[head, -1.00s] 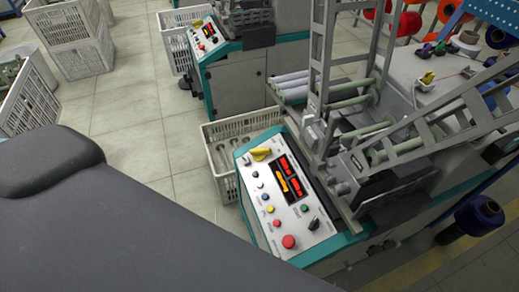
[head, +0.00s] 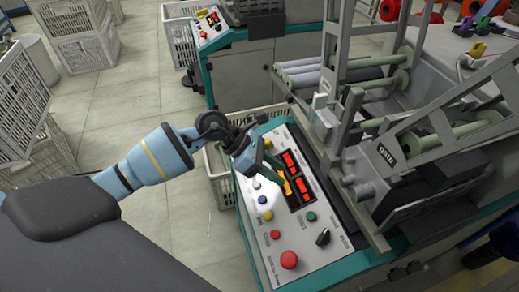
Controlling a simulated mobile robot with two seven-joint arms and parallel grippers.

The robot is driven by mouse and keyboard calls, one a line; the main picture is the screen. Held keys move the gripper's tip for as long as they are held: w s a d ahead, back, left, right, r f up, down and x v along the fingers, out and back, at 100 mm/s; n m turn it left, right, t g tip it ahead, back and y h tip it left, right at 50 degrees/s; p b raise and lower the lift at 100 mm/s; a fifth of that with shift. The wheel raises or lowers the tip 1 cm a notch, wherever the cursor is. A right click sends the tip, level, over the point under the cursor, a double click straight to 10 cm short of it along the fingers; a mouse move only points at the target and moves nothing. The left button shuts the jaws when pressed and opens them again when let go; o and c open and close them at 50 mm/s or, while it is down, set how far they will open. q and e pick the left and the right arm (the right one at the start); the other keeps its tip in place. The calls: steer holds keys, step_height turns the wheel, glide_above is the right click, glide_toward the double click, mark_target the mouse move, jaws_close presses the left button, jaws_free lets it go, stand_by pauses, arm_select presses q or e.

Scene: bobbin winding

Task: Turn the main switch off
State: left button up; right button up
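The control panel (head: 262,224) of the winding machine slopes in the middle of the head view. A yellow switch handle (head: 268,144) at the panel's upper left is mostly hidden behind my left gripper (head: 264,168). A black rotary knob (head: 323,237) sits at the lower right of the panel. No label I can read says which one is the main switch. My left gripper is over the panel's upper left part, close to the yellow handle. I cannot tell whether it touches the handle or whether its fingers are apart. My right gripper is out of view.
Red lit displays (head: 290,163) and several coloured buttons, with a big red button (head: 289,260), are on the panel. The machine's grey frame (head: 335,60) rises to the right. A white crate (head: 217,166) stands behind the panel. Another machine (head: 240,75) stands farther back.

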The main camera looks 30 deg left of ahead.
arm_select(q)
steer(key=w+a+y, duration=0.1)
steer(key=a, duration=0.1)
steer(key=w+a+m+y+b, duration=0.1)
steer(key=w+a, duration=0.1)
steer(key=w+a+m+y, duration=0.1)
steer(key=a, duration=0.2)
steer(key=shift+w+a+r+y+b, duration=0.1)
steer(key=shift+w+r+y+b, duration=0.05)
steer(key=shift+r+y+b, duration=0.2)
steer(key=w+a+r+y, duration=0.2)
steer(key=a+y, duration=0.1)
steer(key=a, duration=0.3)
steer(key=shift+m+t, duration=0.3)
steer(key=shift+m, duration=0.1)
steer(key=b+x, duration=0.1)
steer(key=x, duration=0.5)
steer(key=shift+w+d+f+b, duration=0.25)
steer(key=shift+w+d+b, duration=0.05)
steer(key=shift+b, duration=0.1)
steer(key=shift+w+d+f, duration=0.15)
steer(key=shift+w+f, duration=0.05)
steer(key=shift+f, duration=0.3)
jaws_close()
